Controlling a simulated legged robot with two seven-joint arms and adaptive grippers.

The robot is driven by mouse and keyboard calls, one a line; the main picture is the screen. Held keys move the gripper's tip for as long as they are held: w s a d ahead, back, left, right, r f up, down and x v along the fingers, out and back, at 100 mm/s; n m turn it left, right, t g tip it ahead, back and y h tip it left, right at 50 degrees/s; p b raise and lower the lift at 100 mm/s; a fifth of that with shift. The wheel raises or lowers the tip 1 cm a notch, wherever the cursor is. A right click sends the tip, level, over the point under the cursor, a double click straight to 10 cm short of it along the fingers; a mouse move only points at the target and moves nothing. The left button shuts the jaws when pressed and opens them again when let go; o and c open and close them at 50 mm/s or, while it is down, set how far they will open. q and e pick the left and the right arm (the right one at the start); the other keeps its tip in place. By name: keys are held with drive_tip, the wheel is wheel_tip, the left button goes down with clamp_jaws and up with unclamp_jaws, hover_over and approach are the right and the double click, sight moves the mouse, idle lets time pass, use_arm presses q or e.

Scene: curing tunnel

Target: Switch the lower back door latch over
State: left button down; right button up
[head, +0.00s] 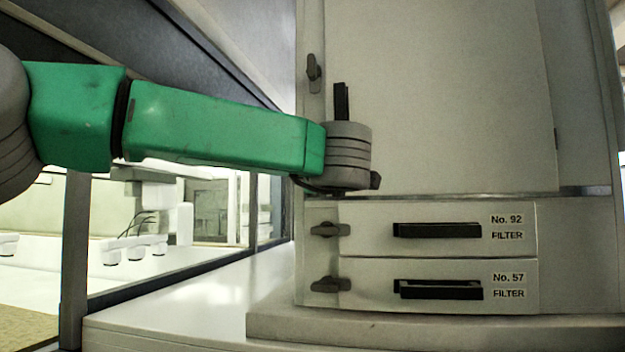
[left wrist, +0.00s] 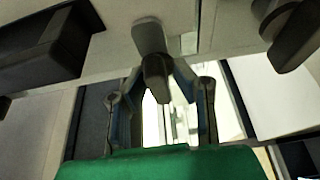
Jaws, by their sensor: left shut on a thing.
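The lower back door latch (left wrist: 150,40) is a grey turning lever on the pale panel, at the upper middle of the left wrist view. My left gripper (left wrist: 160,88) has its two fingers on either side of the lever and is shut on it. In the head view my green left arm reaches in from the left, and its grey wrist hides this latch and the fingers. The upper door latch (head: 314,68) stands upright near the door's left edge. My right gripper is out of view.
A black upright handle (head: 341,102) shows just above my wrist. Below the door are two filter drawers, No. 92 (head: 370,212) and No. 57 (head: 370,270), each with a grey latch at its left. A glazed tunnel side (head: 270,210) stands left.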

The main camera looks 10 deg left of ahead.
use_arm(q)
drive_tip(key=shift+d+f, duration=0.1)
drive_tip(key=shift+f, duration=0.3)
drive_tip(key=c, duration=1.7)
unclamp_jaws()
drive_tip(key=shift+c, duration=0.2)
drive_tip(key=shift+o, duration=1)
drive_tip(key=shift+r, duration=0.15)
drive_tip(key=shift+s+r, duration=0.1)
drive_tip(key=shift+s, duration=0.05)
drive_tip(key=v, duration=1.1)
drive_tip(key=shift+s+d, duration=0.15)
drive_tip(key=shift+s, duration=0.15)
